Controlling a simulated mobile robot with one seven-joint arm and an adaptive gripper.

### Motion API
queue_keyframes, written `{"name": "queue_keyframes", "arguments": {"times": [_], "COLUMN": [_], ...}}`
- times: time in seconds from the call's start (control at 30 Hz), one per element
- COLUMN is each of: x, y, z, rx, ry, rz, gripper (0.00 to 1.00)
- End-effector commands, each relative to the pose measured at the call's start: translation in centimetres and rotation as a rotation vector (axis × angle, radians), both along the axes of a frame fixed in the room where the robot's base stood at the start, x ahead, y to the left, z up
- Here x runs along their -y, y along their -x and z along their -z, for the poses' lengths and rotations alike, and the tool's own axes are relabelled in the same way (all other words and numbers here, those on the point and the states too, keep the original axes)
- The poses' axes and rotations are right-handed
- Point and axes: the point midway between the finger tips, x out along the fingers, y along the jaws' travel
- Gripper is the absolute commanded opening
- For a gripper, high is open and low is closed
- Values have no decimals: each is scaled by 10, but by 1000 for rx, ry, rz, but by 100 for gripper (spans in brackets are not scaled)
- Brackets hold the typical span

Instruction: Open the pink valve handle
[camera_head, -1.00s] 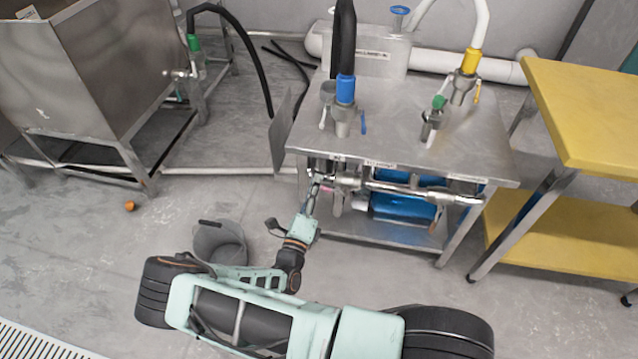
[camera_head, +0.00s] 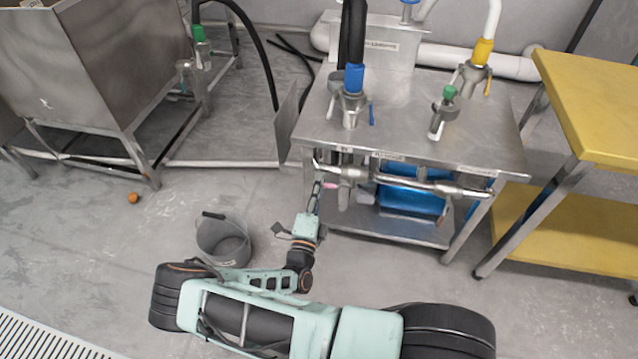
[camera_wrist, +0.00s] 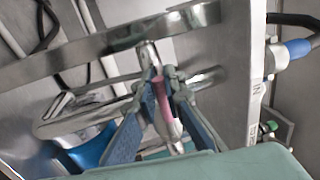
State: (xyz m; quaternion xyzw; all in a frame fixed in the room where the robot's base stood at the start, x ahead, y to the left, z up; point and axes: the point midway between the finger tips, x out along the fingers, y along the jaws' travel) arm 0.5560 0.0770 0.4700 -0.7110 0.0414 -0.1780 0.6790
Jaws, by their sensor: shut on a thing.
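The pink valve handle (camera_wrist: 163,100) shows in the wrist view between the two fingers of my gripper (camera_wrist: 167,80), which is shut on it. The handle points down from a metal pipe fitting. In the head view a small bit of the pink handle (camera_head: 329,185) shows just right of my gripper (camera_head: 318,185), under the left front edge of the steel table. My fingers and the fitting hide part of the handle there.
The steel table (camera_head: 410,133) stands above the pipe (camera_head: 430,187), with a blue container (camera_head: 408,198) beneath. A grey bucket (camera_head: 222,240) stands left of my arm. A yellow table (camera_head: 600,100) is at the right. Floor between bucket and steel tank (camera_head: 95,65) is mostly clear.

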Motion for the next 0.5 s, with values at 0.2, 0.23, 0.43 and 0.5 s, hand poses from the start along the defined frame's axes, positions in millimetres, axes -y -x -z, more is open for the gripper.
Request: {"name": "queue_keyframes", "arguments": {"times": [0.2,0.23,0.43,0.5], "x": [0,0,0,0], "y": [-1,-1,0,0], "z": [1,1,1,1], "rx": [-4,-4,-2,-2], "ry": [2,2,0,0], "rz": [-1,-1,-1,-1], "gripper": [11,15,28,28]}}
